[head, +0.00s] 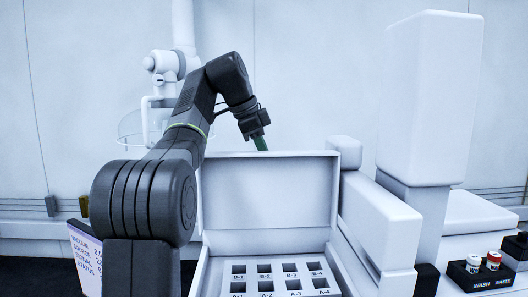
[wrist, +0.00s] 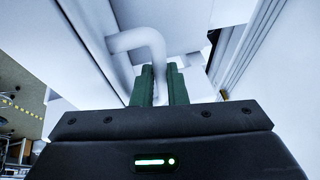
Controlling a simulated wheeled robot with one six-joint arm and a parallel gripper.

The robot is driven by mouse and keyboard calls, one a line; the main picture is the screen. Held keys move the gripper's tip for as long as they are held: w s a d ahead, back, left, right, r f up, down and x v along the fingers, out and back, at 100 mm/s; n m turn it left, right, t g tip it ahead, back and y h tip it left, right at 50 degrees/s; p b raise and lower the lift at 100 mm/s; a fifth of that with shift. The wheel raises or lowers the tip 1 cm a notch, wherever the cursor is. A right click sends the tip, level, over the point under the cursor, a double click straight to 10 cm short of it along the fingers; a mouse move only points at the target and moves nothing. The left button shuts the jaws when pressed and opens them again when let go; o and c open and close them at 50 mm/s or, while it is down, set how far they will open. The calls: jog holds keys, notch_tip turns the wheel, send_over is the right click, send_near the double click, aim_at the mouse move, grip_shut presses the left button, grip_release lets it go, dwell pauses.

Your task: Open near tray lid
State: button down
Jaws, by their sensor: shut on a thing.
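The near tray lid (head: 270,192) stands raised, roughly upright, at the back of its white tray box (head: 208,272), so the inside is open to view. My gripper (head: 261,144) is at the lid's top edge, its green fingertips partly hidden behind it in the head view. In the wrist view my gripper (wrist: 160,85) has its green fingers on either side of a white bent-bar handle (wrist: 128,39) and is shut on it. The handle is hidden in the head view.
A rack plate (head: 279,278) with square holes labelled A-1 to B-4 lies in the tray. A tall white instrument (head: 428,100) and a lower white block (head: 378,215) stand close on the right. A black holder (head: 480,277) with white-and-red-capped vials is at far right.

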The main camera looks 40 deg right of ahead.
jog(key=w, duration=0.1)
jog(key=w+d+f, duration=0.1)
jog(key=shift+w+d+f, duration=0.25)
jog(key=shift+w+d, duration=0.05)
jog(key=shift+w, duration=0.1)
jog(key=shift+r, duration=0.1)
jog(key=c, duration=1.5)
grip_release()
jog(key=shift+d, duration=0.1)
jog(key=shift+o, duration=0.2)
jog(key=shift+r, duration=0.15)
